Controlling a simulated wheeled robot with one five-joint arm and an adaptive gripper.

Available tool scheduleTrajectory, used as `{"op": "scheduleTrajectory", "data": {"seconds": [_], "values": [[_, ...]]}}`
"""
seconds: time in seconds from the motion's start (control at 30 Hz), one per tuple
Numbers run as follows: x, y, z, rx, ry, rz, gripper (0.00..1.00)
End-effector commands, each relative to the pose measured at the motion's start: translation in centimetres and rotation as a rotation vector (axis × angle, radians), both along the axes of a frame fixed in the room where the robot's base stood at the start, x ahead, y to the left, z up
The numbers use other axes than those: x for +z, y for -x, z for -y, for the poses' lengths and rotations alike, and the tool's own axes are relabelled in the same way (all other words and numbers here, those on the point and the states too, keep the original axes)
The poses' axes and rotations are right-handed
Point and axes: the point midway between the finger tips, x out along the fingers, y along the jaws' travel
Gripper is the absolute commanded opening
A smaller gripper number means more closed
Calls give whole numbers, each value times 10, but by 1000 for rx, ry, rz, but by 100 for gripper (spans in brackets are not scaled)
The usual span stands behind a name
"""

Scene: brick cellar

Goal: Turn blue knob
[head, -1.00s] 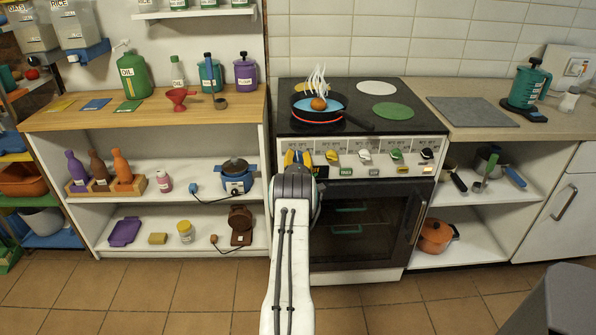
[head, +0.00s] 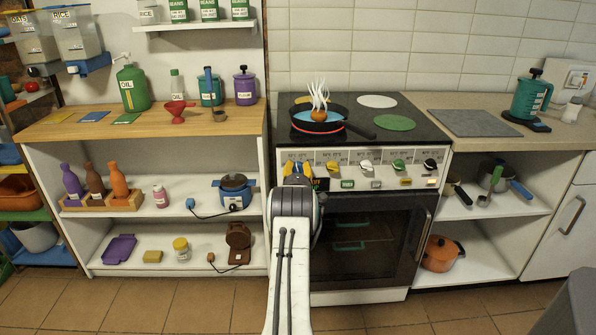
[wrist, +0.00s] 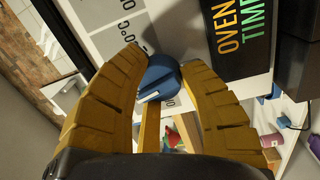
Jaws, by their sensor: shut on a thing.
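The blue knob (wrist: 158,82) shows in the wrist view between the two yellow fingers of my gripper (wrist: 163,68), in front of the white panel. My fingers are closed in on both sides of it. In the head view my gripper (head: 296,170) is at the left end of the stove's control panel (head: 377,157), and the blue knob is mostly hidden behind it. An "oven timer" label (wrist: 242,35) is beside the knob in the wrist view.
Other knobs, including a yellow (head: 332,166) and a green one (head: 398,165), sit to the right on the panel. A steaming pan (head: 317,120) stands on the stove top above. The oven door (head: 360,240) is closed below. Shelves (head: 100,218) flank the stove.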

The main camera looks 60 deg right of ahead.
Motion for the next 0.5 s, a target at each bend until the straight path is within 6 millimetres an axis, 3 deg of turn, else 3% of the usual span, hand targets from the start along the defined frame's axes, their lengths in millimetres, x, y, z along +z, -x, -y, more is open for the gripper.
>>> {"op": "scheduleTrajectory", "data": {"seconds": [0.07, 0.1, 0.37, 0.5], "values": [[3, -5, -2, 7, 5, 4, 5], [3, -5, -2, 7, 5, 4, 40], [1, -3, -1, 4, 3, 2, 63], [1, -2, -1, 3, 2, 2, 64]]}}
